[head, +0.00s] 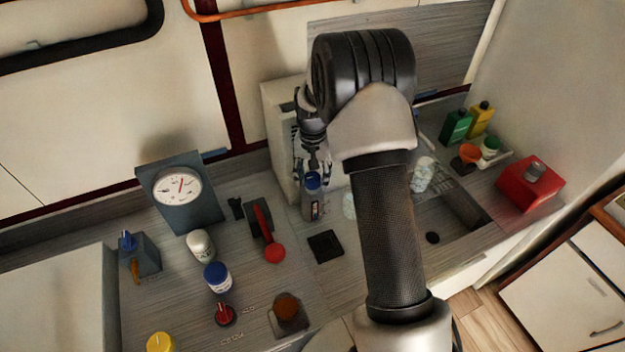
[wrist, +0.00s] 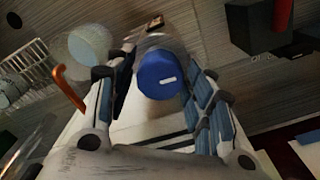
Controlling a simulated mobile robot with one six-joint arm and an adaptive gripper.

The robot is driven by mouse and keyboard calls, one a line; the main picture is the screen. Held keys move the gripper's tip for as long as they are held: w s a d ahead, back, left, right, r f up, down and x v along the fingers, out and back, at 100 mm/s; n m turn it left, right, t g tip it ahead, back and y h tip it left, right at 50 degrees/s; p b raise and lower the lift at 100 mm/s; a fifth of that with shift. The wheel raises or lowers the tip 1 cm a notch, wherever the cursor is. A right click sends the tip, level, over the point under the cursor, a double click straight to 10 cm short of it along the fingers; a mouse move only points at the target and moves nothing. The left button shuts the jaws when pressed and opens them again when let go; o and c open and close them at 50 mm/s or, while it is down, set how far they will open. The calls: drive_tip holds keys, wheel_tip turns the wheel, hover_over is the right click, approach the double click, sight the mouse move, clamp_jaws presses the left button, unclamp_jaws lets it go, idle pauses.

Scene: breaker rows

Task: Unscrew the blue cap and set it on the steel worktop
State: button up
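A clear bottle (head: 313,207) with a blue cap (head: 312,181) stands upright on the grey worktop (head: 165,300), left of the sink. My gripper (head: 316,172) is above and around the cap. In the wrist view the blue cap (wrist: 160,76) with a white mark lies between the two fingers of my gripper (wrist: 160,88). The fingers are apart, with a gap showing on both sides of the cap. The bottle's body is partly hidden under the cap in the wrist view. A second container with a blue lid (head: 217,276) stands at the front left.
A gauge (head: 178,188), a white-topped jar (head: 200,244), a red-handled lever (head: 265,228) and a black square (head: 325,246) are to the left. Glasses (head: 423,172) stand right of the bottle. The sink (head: 455,215) and a red box (head: 530,184) are farther right.

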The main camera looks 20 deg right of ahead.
sight(313, 177)
drive_tip(key=c, duration=0.7)
drive_tip(key=shift+n, duration=1.3)
drive_tip(key=shift+r, duration=0.15)
drive_tip(key=shift+r+p, duration=1.65)
drive_tip(key=shift+r, duration=0.7)
